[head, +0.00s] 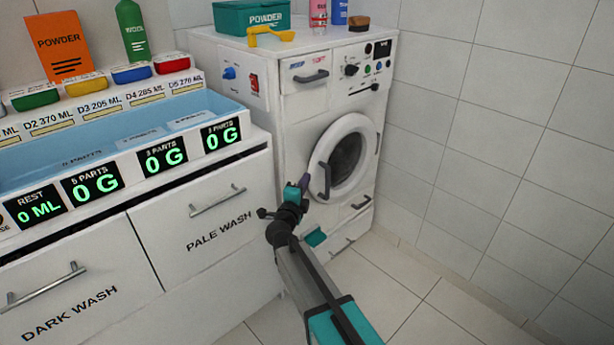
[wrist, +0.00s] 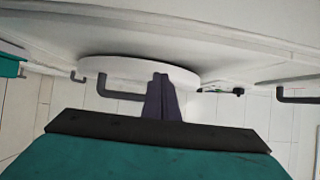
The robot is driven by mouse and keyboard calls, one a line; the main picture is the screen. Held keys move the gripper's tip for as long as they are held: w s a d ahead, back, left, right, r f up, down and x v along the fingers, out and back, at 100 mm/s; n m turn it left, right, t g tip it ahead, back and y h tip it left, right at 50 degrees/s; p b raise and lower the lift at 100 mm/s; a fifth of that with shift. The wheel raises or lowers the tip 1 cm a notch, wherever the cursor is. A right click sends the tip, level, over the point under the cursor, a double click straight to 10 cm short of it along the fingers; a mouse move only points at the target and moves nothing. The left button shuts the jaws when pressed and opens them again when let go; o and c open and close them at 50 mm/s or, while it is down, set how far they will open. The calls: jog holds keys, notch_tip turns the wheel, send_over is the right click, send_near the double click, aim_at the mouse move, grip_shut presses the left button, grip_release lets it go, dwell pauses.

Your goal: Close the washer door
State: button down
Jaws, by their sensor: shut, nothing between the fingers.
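The washer (head: 300,110) is white and stands in the corner. Its round white door (head: 362,128) has a dark window and a dark grey handle (head: 324,181) on its left side. The door lies near the washer front; I cannot tell whether it is fully flush. My gripper (head: 305,181) is shut and empty, just left of the handle in the head view. In the wrist view the shut fingers (wrist: 162,98) overlap the edge of the door (wrist: 135,70), beside its handle (wrist: 119,94). Whether they touch the door is unclear.
A white drawer cabinet (head: 212,225) with a blue basin (head: 120,140) stands left of the washer. Bottles, a teal powder box (head: 250,18) and a yellow scoop (head: 270,36) sit on top. Tiled wall lies to the right; the floor (head: 400,290) before the washer is clear.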

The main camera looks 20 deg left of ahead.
jog(key=s+d+p, duration=0.1)
jog(key=s+d, duration=0.1)
jog(key=s, duration=0.8)
jog(key=shift+m+h, duration=0.3)
jog(key=shift+w, duration=0.15)
jog(key=b, duration=0.1)
send_near(311, 169)
jog(key=shift+w+d+r, duration=0.2)
jog(key=shift+w+d, duration=0.2)
jog(key=shift+w, duration=0.4)
jog(key=shift+s, duration=0.2)
jog(key=shift+s+d+p, duration=0.5)
jog(key=shift+s+d, duration=0.45)
jog(key=shift+s, duration=3.65)
jog(key=shift+n+y, duration=0.4)
jog(key=shift+y, duration=0.1)
jog(key=shift+w+a+b, duration=0.3)
jog(key=shift+w+a, duration=0.15)
jog(key=shift+w, duration=1.85)
jog(key=shift+w+a+b, duration=0.3)
jog(key=shift+w+a, duration=0.15)
jog(key=shift+w, duration=1.85)
jog(key=shift+w+a+b, duration=0.3)
jog(key=shift+w+a, duration=0.2)
jog(key=shift+w, duration=1.8)
jog(key=shift+f, duration=0.15)
